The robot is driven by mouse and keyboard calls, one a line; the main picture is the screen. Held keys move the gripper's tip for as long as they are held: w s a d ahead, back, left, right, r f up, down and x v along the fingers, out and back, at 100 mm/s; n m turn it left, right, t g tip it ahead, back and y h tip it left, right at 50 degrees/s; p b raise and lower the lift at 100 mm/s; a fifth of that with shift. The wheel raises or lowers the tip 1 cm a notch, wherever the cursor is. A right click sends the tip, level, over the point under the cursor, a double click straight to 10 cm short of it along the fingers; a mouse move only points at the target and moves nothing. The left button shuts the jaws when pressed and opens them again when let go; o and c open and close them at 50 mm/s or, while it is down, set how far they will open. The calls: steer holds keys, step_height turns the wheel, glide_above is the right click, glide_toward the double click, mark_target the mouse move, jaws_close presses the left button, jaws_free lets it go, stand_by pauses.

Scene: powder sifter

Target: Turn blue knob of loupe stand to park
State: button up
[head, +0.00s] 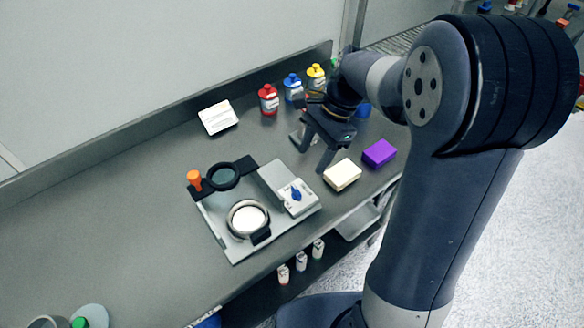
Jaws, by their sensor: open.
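The loupe stand (222,225) is a light grey plate on the bench, left of my gripper. Its blue knob (296,194) sits on a pale raised panel (301,206) at the stand's right side. The panel's markings are too small to read. The stand also carries a dark-rimmed lens (223,176), an orange knob (194,180) and a white disc in a ring (248,219). My gripper (312,160) is open and empty, up and to the right of the blue knob and apart from it.
A cream block (342,175) and a purple block (379,153) lie right of the stand. Red (268,99), blue (293,88) and yellow (316,77) bottles stand at the back near a white card (217,117). The bench left of the stand is clear.

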mark_target(296, 190)
steer(key=x, duration=1)
steer(key=shift+s+f+p, duration=0.1)
steer(key=shift+f+p, duration=0.1)
steer(key=shift+p, duration=0.15)
steer(key=shift+c, duration=0.5)
steer(key=c, duration=0.9)
steer(key=shift+a, duration=0.1)
